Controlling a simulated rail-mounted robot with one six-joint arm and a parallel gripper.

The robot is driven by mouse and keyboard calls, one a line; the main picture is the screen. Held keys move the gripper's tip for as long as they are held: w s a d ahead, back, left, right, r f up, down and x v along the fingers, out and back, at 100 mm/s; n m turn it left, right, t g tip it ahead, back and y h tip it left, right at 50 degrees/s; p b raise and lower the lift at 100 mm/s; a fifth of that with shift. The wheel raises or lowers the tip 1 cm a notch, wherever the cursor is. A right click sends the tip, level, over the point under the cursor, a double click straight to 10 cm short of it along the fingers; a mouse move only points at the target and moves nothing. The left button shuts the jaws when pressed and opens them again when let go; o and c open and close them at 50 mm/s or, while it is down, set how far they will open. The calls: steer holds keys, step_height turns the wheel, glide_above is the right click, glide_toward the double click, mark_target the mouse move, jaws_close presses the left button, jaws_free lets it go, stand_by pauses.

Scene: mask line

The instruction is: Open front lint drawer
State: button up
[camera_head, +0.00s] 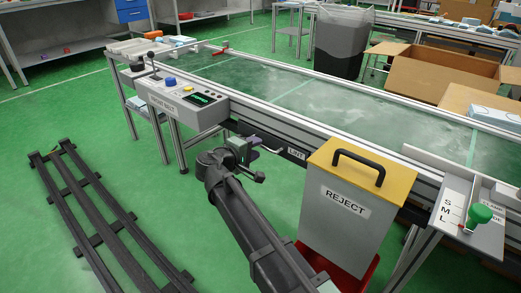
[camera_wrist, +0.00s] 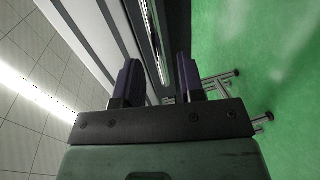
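The lint drawer (camera_head: 296,153) has a dark front marked "LINT" and sits in the long side of the conveyor frame, left of the reject bin. Its pale handle (camera_head: 270,150) shows beside my gripper (camera_head: 251,145). In the wrist view, my gripper (camera_wrist: 158,62) has its two dark fingers apart, with a visible gap between them. A thin silver bar (camera_wrist: 155,40), which looks like the handle, runs lengthwise along a dark front and lines up with that gap. I cannot tell whether the fingers reach around it or touch it. The drawer looks flush with the frame.
The grey reject bin (camera_head: 340,215) with a yellow top stands close to the right of my arm. A control box (camera_head: 185,101) with buttons is on the left. A dark rail track (camera_head: 100,215) lies on the green floor. The floor before the belt's left end is clear.

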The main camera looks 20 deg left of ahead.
mark_target(260, 146)
steer(key=shift+x, duration=1.55)
jaws_close()
steer(key=shift+d, duration=0.1)
